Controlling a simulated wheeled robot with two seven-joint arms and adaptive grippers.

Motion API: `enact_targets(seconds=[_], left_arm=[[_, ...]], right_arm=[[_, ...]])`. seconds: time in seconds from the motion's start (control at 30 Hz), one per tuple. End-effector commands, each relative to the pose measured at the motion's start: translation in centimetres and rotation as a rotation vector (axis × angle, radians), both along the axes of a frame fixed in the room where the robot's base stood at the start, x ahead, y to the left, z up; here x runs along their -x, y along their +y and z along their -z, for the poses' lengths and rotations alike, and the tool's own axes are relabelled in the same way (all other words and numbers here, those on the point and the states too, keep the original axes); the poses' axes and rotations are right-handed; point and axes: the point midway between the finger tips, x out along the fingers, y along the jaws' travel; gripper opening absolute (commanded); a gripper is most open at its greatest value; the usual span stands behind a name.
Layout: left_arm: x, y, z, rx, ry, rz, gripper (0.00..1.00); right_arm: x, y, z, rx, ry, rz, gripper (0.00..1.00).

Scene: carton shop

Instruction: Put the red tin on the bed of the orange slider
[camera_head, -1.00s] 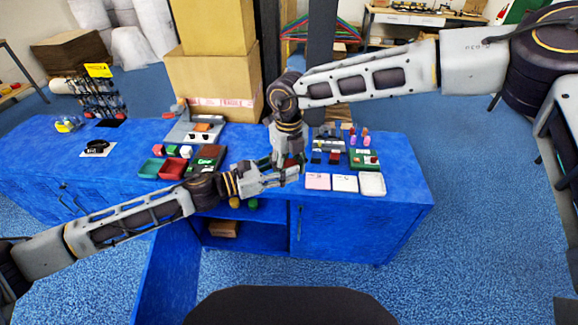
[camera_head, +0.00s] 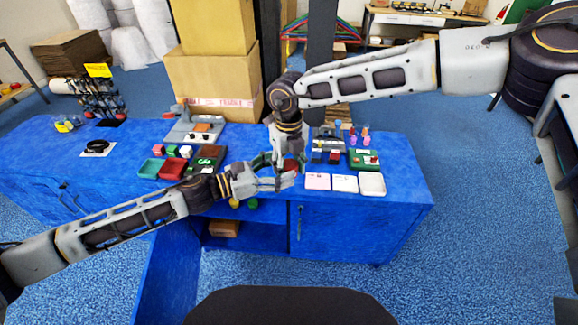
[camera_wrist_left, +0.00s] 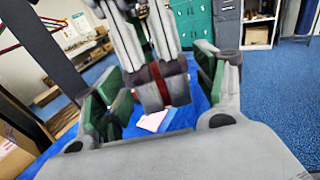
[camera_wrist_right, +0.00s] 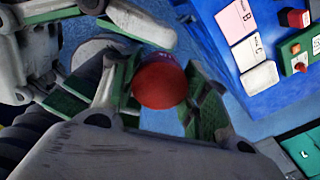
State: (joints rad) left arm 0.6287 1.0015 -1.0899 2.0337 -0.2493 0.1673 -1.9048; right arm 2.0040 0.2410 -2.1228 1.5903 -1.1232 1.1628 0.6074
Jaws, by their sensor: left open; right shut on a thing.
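The red tin (camera_wrist_right: 160,82) is between the green-padded fingers of my right gripper (camera_wrist_right: 165,92), which is shut on it. In the head view the tin (camera_head: 291,165) shows as a small red patch above the front of the blue bench, partly hidden by the grippers. My left gripper (camera_head: 287,172) is open, close beside the right gripper and the tin. In the left wrist view the right gripper's grey fingers and a dark red band show between the open left fingers (camera_wrist_left: 155,95). The orange slider (camera_head: 203,127) appears as an orange patch on a grey device at the back left of the bench.
Red and green trays (camera_head: 161,168) and a dark green board (camera_head: 206,158) lie on the bench left of the grippers. White and pink cards (camera_head: 344,183) and a small white tray (camera_head: 372,184) lie to the right. Cardboard boxes (camera_head: 212,85) stand behind the bench.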

Motion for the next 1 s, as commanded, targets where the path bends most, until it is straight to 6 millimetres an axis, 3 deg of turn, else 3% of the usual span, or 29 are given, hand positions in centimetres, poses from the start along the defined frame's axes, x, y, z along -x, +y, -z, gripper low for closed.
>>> enact_targets(seconds=[1.0], left_arm=[[2.9,5.8,-0.2,-0.001,0.002,-0.001,0.7]], right_arm=[[0.0,0.0,0.0,0.0,0.0,0.0,0.19]])
